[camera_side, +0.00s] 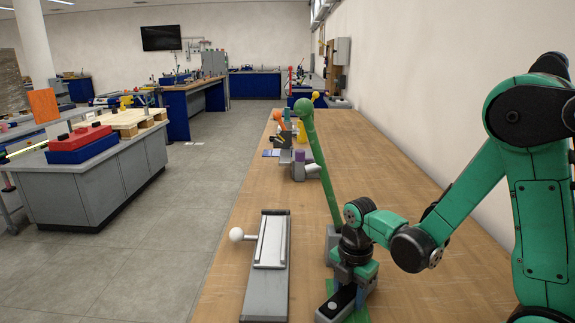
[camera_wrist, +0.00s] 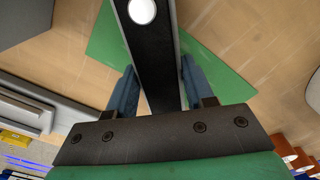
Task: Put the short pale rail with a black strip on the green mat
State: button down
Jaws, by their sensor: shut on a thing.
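The short pale rail with a black strip (camera_wrist: 155,62) runs lengthwise between my fingers in the wrist view, with a white round spot near its far end. In the side view the rail (camera_side: 342,299) sticks out below my gripper (camera_side: 353,282) toward the camera. My gripper is shut on the rail, with one blue-grey finger on each side. The green mat (camera_wrist: 216,50) lies on the table beneath the rail and shows on both sides of it. In the side view, the mat (camera_side: 361,315) is mostly hidden by the rail and gripper. I cannot tell whether the rail touches the mat.
A long grey rail unit (camera_side: 268,270) with a white ball knob (camera_side: 236,234) lies to the left. A tall green lever with a ball top (camera_side: 318,150) leans close behind my gripper. Several coloured parts stand farther back. The wooden table (camera_side: 365,150) is clear at the back right.

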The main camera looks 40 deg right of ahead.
aim_at(350, 290)
jog(key=shift+f, duration=0.3)
jog(key=shift+c, duration=1.6)
grip_release()
notch_tip(350, 290, up, 12)
jog(key=a+m+t, duration=0.1)
jog(key=m+t, duration=0.1)
jog(key=m, duration=0.4)
jog(key=a+r+m+t, duration=0.1)
jog(key=a+m+t, duration=0.1)
jog(key=m, duration=0.4)
jog(key=w+a+m+t, duration=0.1)
jog(key=a+m+t, duration=0.1)
jog(key=m, duration=0.4)
jog(key=shift+r+t, duration=0.2)
jog(key=shift+t, duration=0.4)
